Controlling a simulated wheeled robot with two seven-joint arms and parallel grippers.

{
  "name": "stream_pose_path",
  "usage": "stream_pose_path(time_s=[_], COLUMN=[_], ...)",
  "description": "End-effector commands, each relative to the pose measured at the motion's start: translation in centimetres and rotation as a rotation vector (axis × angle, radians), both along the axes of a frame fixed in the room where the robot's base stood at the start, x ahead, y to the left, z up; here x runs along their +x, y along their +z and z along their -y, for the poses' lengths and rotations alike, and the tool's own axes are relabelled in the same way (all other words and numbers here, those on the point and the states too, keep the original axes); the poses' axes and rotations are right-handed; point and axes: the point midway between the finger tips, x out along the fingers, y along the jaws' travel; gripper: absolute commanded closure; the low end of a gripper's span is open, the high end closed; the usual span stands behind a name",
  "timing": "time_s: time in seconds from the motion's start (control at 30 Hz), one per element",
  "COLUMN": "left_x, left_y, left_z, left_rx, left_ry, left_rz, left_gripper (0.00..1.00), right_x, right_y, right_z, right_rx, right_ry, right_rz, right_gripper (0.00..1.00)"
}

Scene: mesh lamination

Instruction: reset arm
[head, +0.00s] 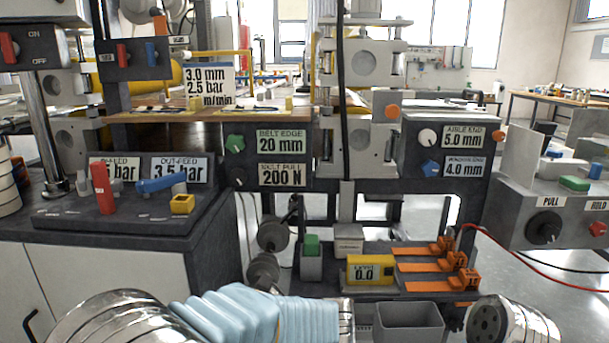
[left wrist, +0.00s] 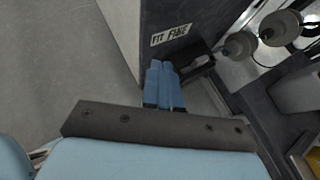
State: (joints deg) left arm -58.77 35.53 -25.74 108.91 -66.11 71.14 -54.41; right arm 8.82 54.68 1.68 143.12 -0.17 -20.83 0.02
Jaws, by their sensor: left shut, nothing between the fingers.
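My left gripper (left wrist: 164,86) shows in the left wrist view as blue fingers pressed together, with nothing between them. The fingers point toward a dark panel with a "FIT FINE" label (left wrist: 171,35), apart from it as far as I can tell. In the head view my left arm, in a light blue sleeve, comes in along the bottom edge; its fingers are not visible there. My right gripper is in neither view.
A lower shelf carries a yellow gauge (head: 370,269), orange clamps (head: 437,265) and a grey bin (head: 408,321). A dark console (head: 120,219) with a red lever (head: 103,188) stands at left. A control box (head: 545,215) with a red cable stands at right.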

Motion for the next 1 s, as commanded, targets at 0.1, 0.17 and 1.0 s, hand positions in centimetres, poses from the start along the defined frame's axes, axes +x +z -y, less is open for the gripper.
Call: stream_pose_path(time_s=[0.1, 0.17, 1.0], left_x=[-1.7, -3.6, -19.9], left_y=[-9.4, -14.4, -36.3], left_z=[-1.8, -2.2, -0.9], left_rx=[-0.219, -0.365, -1.35], left_ry=[0.126, 0.233, 2.255], left_rz=[-0.123, -0.179, 0.302], left_gripper=[1.0, 1.0, 1.0], right_x=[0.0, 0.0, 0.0], right_y=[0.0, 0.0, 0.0], right_z=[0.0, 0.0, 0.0], right_rx=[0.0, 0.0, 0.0], right_ry=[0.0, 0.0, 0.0], right_rz=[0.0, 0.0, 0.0], right_gripper=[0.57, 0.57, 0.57])
